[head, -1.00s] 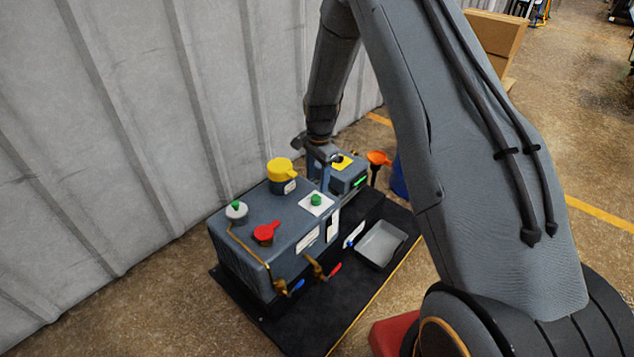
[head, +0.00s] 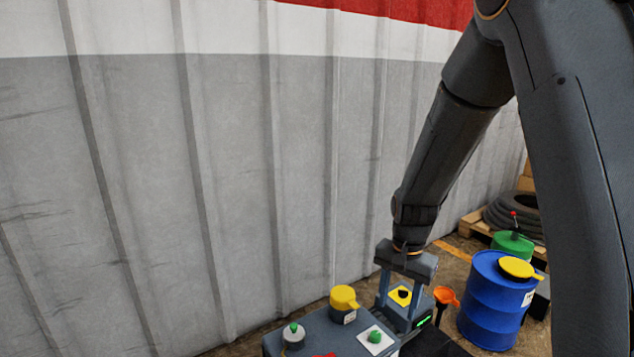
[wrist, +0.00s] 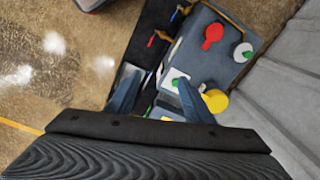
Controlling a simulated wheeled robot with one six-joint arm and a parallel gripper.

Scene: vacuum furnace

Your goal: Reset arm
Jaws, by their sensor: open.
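My gripper (head: 402,300) hangs from my arm with its fingers pointing down and apart, open and empty. In the head view it is over the far right end of the grey machine (head: 318,329), by a small unit with a yellow panel and black knob (head: 403,293). The wrist view shows my gripper (wrist: 160,95) above the machine, with the green button on its white plate (wrist: 177,82) showing between the fingers. The red handle (wrist: 212,36) and the yellow cap (wrist: 213,101) also show there. Whether the fingers touch anything cannot be told.
A corrugated wall (head: 230,170) stands close behind the machine. To the right are an orange funnel (head: 445,296), a blue drum (head: 492,310) with a yellow lid, a green can (head: 512,245) and a tyre on a pallet.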

